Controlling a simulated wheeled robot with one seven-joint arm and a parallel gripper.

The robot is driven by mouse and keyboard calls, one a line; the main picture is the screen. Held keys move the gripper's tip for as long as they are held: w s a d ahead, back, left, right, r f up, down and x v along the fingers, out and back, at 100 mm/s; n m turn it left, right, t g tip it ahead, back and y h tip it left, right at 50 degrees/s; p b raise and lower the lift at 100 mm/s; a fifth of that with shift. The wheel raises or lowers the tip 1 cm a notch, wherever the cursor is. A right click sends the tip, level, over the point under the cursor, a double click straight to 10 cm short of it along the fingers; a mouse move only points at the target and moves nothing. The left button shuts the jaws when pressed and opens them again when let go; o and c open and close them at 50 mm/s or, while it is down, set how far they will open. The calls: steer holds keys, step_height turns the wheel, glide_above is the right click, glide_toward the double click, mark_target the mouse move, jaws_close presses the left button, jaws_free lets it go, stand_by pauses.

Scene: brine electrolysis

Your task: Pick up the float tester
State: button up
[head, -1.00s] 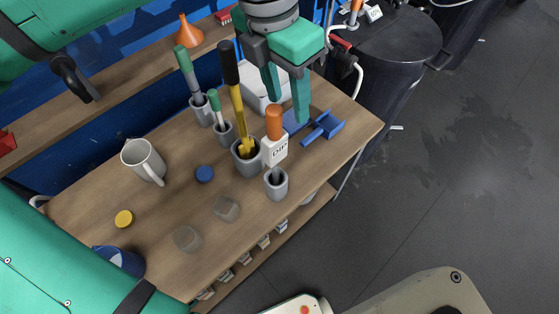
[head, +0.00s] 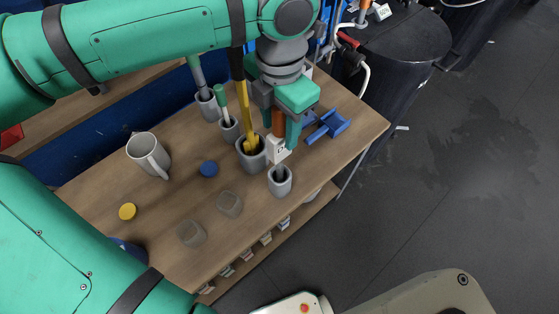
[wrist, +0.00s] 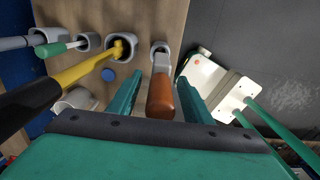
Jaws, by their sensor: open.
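The float tester, which I take to be the tool with an orange handle (head: 278,122) and a white lettered block (head: 278,149), stands in a small grey cup (head: 280,184) at the table's front right. In the wrist view its orange handle (wrist: 161,97) points up towards me. My gripper (head: 279,127) is open, with one teal finger on each side of the handle. The wrist view shows the gripper (wrist: 160,90) with a gap between the handle and each finger. The tester's lower end is hidden inside the cup.
A yellow tool with a black handle (head: 246,120) stands in a wider grey cup close by on the left. Green-handled tools, a white mug (head: 148,155), a blue cap (head: 209,169) and clear jars (head: 191,233) share the table. A blue stand (head: 327,127) lies to the right.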

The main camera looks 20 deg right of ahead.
steer(key=shift+f, duration=1.05)
jaws_close()
